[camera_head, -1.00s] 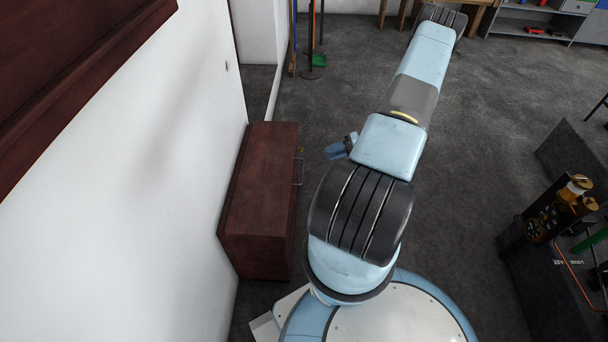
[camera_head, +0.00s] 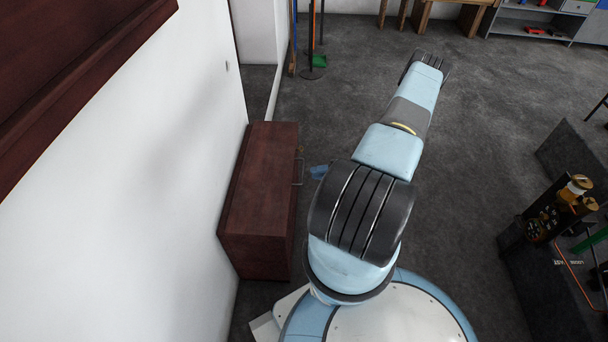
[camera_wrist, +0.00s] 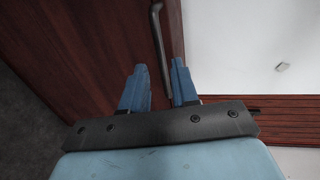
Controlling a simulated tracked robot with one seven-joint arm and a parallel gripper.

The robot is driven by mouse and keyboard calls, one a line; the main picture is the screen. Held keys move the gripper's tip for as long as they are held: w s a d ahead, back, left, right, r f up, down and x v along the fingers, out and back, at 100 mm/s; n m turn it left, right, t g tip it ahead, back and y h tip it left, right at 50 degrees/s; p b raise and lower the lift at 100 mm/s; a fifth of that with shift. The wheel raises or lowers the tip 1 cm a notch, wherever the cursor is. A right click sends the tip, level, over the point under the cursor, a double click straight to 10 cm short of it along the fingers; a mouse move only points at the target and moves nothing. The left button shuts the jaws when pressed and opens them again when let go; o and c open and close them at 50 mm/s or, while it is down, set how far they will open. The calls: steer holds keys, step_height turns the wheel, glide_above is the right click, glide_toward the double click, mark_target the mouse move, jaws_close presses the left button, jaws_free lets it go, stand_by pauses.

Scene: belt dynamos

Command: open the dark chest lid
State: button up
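The dark reddish-brown chest (camera_head: 262,195) stands on the floor against the white wall, its lid shut. A grey bar handle (camera_head: 299,171) is on its right side, facing my arm. In the wrist view the handle (camera_wrist: 160,45) runs up from between the fingers of my gripper (camera_wrist: 158,85), in front of the dark wood (camera_wrist: 90,45). The two blue fingers are apart, one on each side of the handle's lower end; I cannot tell whether they touch it. In the head view only a blue bit of my gripper (camera_head: 319,172) shows, just right of the handle; my arm hides the rest.
The white wall (camera_head: 120,170) rises directly left of the chest. A dark machine with brass parts (camera_head: 560,210) stands at the right. Brooms and a green dustpan (camera_head: 319,61) are at the back. The grey floor (camera_head: 490,130) between is clear.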

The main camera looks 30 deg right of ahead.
mark_target(303, 173)
steer(key=shift+x, duration=3.2)
jaws_close()
steer(key=shift+s+d, duration=0.1)
steer(key=shift+d, duration=0.2)
